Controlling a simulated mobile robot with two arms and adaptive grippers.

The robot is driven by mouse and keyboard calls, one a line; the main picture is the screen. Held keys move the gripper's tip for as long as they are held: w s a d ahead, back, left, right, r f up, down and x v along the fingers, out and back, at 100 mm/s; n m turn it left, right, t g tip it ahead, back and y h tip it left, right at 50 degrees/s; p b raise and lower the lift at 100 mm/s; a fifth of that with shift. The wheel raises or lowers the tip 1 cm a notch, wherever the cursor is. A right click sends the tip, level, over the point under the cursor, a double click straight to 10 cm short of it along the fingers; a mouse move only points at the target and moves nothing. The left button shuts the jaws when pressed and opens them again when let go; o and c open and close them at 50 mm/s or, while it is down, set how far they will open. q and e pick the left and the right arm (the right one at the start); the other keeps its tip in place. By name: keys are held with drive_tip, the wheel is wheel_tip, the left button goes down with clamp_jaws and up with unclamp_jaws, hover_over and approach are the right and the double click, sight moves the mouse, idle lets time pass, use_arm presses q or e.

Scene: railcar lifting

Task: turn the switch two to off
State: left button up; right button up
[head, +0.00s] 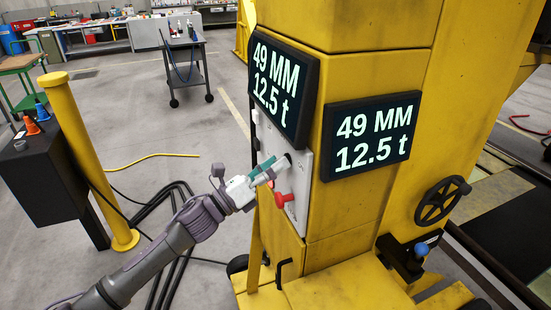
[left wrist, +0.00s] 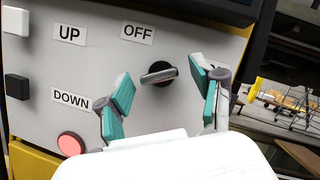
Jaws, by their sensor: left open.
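The switch (left wrist: 159,74) is a grey knob with a long grip on a dark round base, on a light grey panel (head: 299,182). In the left wrist view its grip lies nearly level, the right end slightly higher. An "OFF" label (left wrist: 138,33) sits above and left of it. My left gripper (head: 263,172) is open with teal finger pads, close in front of the panel. In the left wrist view its fingers (left wrist: 163,95) stand left and right of the switch, with gaps on both sides. My right gripper is not in view.
A display (head: 283,88) hangs above the panel on the yellow column (head: 345,215). A yellow post (head: 91,160) stands left of my arm.

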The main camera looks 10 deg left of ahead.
use_arm(q)
drive_tip(key=shift+w+d, duration=0.1)
drive_tip(key=shift+w, duration=0.05)
drive_tip(key=shift+c, duration=0.2)
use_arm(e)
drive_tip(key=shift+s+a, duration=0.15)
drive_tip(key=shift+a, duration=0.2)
use_arm(q)
drive_tip(key=c, duration=1.1)
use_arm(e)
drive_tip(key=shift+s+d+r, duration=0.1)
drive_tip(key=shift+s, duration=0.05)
